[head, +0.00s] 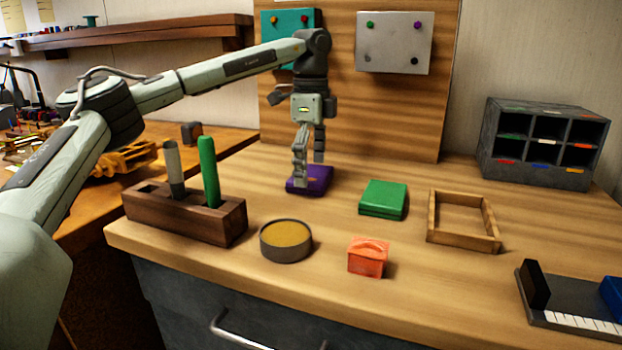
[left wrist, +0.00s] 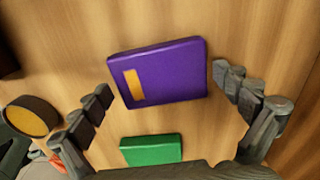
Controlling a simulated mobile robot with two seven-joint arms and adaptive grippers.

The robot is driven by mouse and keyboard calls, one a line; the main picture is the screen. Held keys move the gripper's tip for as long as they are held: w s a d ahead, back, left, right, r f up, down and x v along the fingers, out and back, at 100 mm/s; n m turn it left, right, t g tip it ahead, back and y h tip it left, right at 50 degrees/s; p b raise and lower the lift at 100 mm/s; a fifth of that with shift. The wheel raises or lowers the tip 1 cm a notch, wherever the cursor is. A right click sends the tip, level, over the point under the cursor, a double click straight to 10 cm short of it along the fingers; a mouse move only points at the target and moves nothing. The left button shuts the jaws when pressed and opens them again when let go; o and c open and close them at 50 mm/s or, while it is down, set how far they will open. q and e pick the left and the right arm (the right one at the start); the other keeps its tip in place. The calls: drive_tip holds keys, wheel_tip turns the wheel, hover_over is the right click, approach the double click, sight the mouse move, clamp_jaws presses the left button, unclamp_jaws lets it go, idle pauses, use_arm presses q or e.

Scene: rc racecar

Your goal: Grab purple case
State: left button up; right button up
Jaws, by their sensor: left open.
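The purple case (head: 318,180) lies flat on the wooden workbench, near its back left. In the left wrist view the purple case (left wrist: 170,72) shows an orange-yellow label and sits between the spread fingers. My left gripper (head: 309,168) points down over the case and is open, with one finger in front of part of it. In the left wrist view the left gripper (left wrist: 165,92) has a finger on each side of the case, with bare wood visible between. I cannot tell how high the fingertips are above the bench. My right gripper is not in view.
A green case (head: 383,198) lies right of the purple one. A wooden frame (head: 462,219), an orange box (head: 368,258), a round tin (head: 285,241) and a wooden holder (head: 190,216) with two upright handles stand around. A wooden panel (head: 350,110) rises behind.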

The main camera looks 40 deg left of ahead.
use_arm(q)
drive_tip(key=shift+c, duration=0.6)
drive_tip(key=c, duration=1.2)
